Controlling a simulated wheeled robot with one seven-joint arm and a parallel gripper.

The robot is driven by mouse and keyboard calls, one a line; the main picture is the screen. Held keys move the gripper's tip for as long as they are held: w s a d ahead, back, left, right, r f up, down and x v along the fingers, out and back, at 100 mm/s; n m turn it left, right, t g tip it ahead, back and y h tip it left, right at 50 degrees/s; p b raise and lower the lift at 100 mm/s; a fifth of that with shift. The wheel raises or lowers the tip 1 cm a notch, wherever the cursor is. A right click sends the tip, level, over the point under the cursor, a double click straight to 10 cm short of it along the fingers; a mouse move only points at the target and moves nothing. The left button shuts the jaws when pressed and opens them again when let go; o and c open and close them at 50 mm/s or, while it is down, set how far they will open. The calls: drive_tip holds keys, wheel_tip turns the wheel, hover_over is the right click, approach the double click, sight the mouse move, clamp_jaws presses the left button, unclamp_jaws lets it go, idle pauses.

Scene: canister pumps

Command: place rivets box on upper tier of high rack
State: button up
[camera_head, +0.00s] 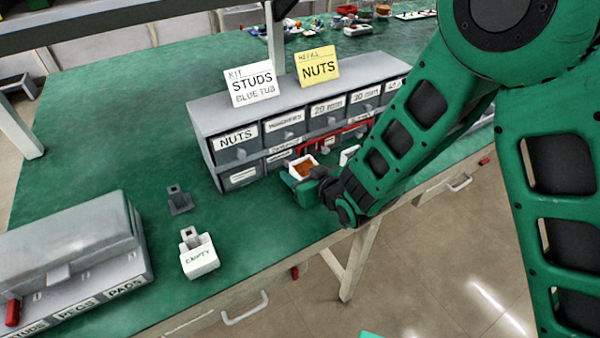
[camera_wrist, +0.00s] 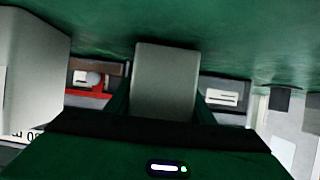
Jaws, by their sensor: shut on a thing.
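My gripper (camera_head: 316,180) is shut on a small white open box (camera_head: 303,162) with orange-brown contents, in front of the grey drawer rack. In the wrist view the held box (camera_wrist: 165,80) is a pale grey block between the dark fingers. No label shows on it, so I cannot read whether it says rivets. The grey drawer rack (camera_head: 196,128) has two rows of labelled drawers, including NUTS, and a red frame around part of the lower row. STUDS and NUTS cards stand on its top. My arm hides its right part. I cannot tell whether this is the high rack.
A white box marked EMPTY (camera_head: 199,258) and a small grey holder (camera_head: 179,199) stand on the green table (camera_head: 110,120). A lower grey unit (camera_head: 70,240) labelled STUDS, PEGS, PADS is at left. Small parts lie at the back. The table's left middle is clear.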

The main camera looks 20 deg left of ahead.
drive_tip(key=shift+f, duration=0.15)
drive_tip(key=o, duration=1.4)
drive_tip(key=shift+f, duration=0.1)
